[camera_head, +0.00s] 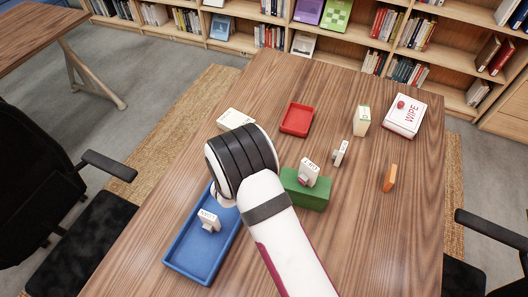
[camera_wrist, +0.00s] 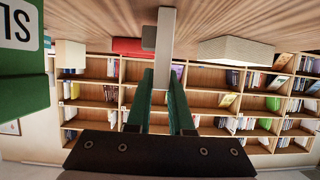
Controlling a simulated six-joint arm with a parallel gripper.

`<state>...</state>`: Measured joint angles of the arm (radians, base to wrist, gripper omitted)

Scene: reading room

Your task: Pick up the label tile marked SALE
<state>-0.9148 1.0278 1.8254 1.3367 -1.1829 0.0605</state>
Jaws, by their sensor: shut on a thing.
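My gripper (camera_wrist: 161,78) has two green fingers, shut on a thin pale tile (camera_wrist: 165,45) seen edge-on in the wrist view. A small grey block (camera_wrist: 149,38) shows beside it, near the tabletop. The tile's face is turned away, so its word cannot be read. In the head view, my arm hides the fingers and the held tile. Other label tiles show there: one (camera_head: 208,220) in the blue tray (camera_head: 178,262), one (camera_head: 309,172) on the green block (camera_head: 304,194), and one (camera_head: 341,152) standing nearly edge-on on the table. Their words are too small to read surely.
A red tray (camera_head: 297,119), a cream block (camera_head: 362,120), a pale box (camera_head: 236,121), an orange piece (camera_head: 390,178) and a white box marked WIPE (camera_head: 405,115) stand around. The green block (camera_wrist: 25,95) is close beside my gripper. The table's right front is clear.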

